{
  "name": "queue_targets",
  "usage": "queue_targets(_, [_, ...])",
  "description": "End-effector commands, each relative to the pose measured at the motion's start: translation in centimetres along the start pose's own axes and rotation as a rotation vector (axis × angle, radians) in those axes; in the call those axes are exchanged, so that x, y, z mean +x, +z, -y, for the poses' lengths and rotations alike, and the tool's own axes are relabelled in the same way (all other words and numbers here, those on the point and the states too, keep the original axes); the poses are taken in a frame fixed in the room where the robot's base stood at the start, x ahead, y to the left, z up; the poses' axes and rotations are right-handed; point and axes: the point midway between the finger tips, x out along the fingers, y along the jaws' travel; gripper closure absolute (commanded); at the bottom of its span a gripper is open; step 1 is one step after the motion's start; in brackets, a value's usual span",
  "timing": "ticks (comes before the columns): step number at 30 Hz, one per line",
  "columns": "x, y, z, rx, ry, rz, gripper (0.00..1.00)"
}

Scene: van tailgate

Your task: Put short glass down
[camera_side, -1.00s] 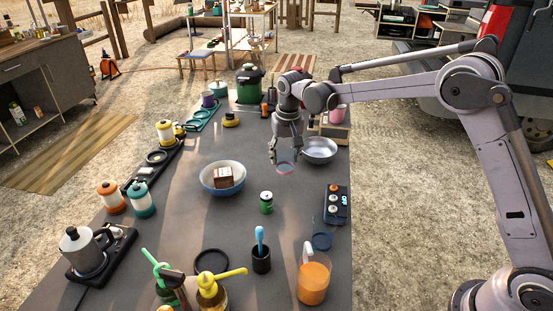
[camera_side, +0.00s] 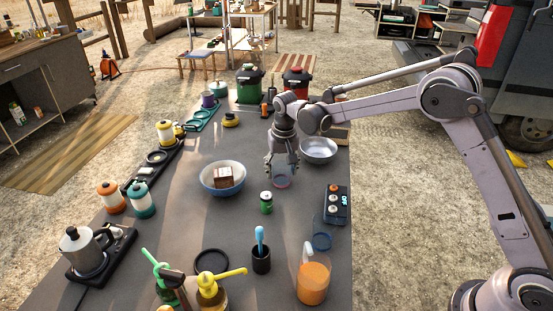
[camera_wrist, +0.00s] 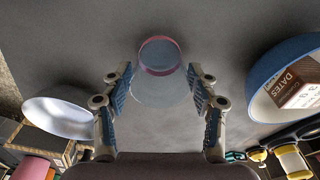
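The short glass (camera_side: 281,182) is clear with a pinkish ring at one end. It is upright, at or just above the dark table (camera_side: 240,135); I cannot tell whether it touches. In the wrist view, the glass (camera_wrist: 160,88) sits between the two blue-padded fingers of my gripper (camera_wrist: 160,80), which press on its sides. In the side view, my gripper (camera_side: 282,172) points down over the table, shut on the glass.
A blue bowl (camera_side: 207,186) with a dates box (camera_side: 223,178) is to the left. A metal bowl (camera_side: 319,147) is behind right. A box with knobs (camera_side: 337,215) and an orange-filled jug (camera_side: 312,284) are nearer the front right.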

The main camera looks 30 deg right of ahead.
Motion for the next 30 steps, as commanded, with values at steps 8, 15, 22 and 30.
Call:
queue_targets(8, [0.0,0.0,0.0,0.000,0.000,0.000,0.24])
queue_targets(15, [-1.2,0.0,0.0,0.000,0.000,0.000,0.24])
queue_targets(22, [-5.5,0.0,0.0,0.000,0.000,0.000,0.24])
queue_targets(30, [-10.3,-0.1,0.0,0.000,0.000,0.001,0.24])
